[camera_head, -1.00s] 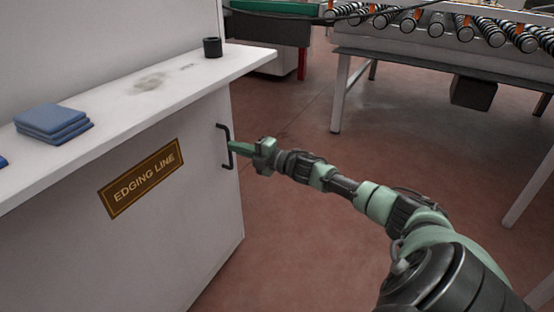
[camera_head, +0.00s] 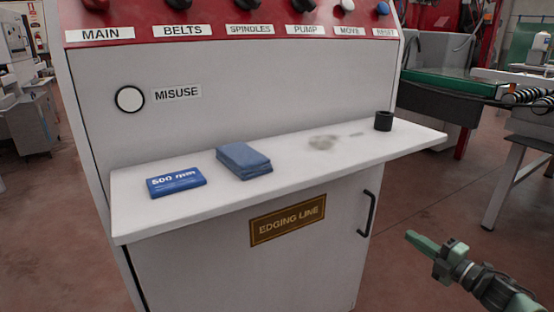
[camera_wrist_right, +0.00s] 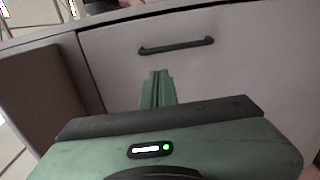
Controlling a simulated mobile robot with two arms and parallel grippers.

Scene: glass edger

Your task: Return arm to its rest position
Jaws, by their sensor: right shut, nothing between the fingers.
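My right gripper (camera_head: 421,243) is green, shut and empty, in the lower right of the head view. It is to the right of the black door handle (camera_head: 368,213) of the white cabinet (camera_head: 190,268), with a visible gap between them. In the right wrist view its closed fingers (camera_wrist_right: 157,84) point toward the cabinet front, below the horizontal-looking handle (camera_wrist_right: 176,46) in the picture, apart from it. The cabinet door is closed. My left gripper is not in view.
The white shelf (camera_head: 290,178) holds a blue 500 mm block (camera_head: 176,183), folded blue cloths (camera_head: 244,162) and a black cup (camera_head: 383,121). Above is a red panel of labelled knobs (camera_head: 235,28). A roller table (camera_head: 510,175) stands at right. Red floor (camera_head: 420,200) between is clear.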

